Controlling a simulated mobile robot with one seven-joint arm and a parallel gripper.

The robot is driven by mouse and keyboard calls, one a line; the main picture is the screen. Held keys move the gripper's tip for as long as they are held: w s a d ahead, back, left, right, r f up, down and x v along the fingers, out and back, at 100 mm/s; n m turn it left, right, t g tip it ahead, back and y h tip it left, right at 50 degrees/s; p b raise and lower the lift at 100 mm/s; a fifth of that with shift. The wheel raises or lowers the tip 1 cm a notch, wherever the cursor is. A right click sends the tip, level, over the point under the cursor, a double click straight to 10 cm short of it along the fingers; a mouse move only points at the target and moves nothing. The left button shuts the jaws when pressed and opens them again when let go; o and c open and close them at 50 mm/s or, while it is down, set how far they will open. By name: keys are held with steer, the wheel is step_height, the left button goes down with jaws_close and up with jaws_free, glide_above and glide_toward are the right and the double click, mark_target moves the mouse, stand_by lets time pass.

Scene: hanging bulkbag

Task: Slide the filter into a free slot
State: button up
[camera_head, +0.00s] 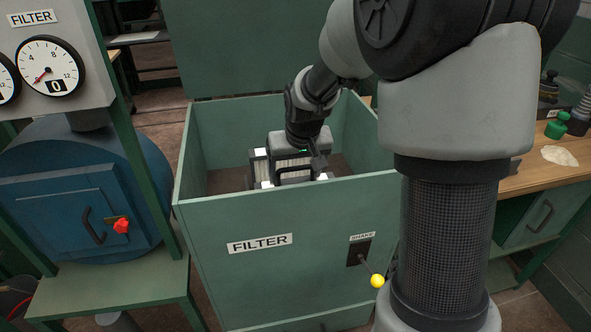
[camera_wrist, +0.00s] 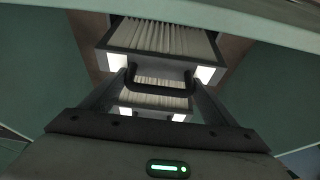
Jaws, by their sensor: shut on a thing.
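The filter (camera_head: 290,166) is a block with a dark frame, pale pleats and white corner patches. It is inside the open-topped green box labelled FILTER (camera_head: 290,265), near its front wall. In the wrist view the pleats (camera_wrist: 165,39) and a black bar handle (camera_wrist: 160,87) show. My gripper (camera_head: 311,160) reaches down into the box from above. In the wrist view its two fingers (camera_wrist: 160,80) meet the ends of the handle, and it is shut on it. The filter's lower part is hidden behind the box's front wall. I cannot make out any slots.
The raised green lid (camera_head: 255,45) stands behind the box. A SHAKE lever with a yellow knob (camera_head: 377,281) sticks out of the front. A blue tank (camera_head: 75,195) and gauge (camera_head: 48,66) are at left, a wooden bench (camera_head: 540,170) at right.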

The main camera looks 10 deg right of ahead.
steer(key=o, duration=1.8)
steer(key=p+v, duration=0.5)
steer(key=v, duration=1.2)
steer(key=s+r+t, duration=0.1)
steer(key=s+r, duration=0.2)
steer(key=s, duration=1.8)
step_height(320, 180, up, 23)
steer(key=p, duration=2.2)
steer(key=shift+w+f+p, duration=0.2)
steer(key=shift+w+p, duration=0.15)
steer(key=shift+p, duration=0.05)
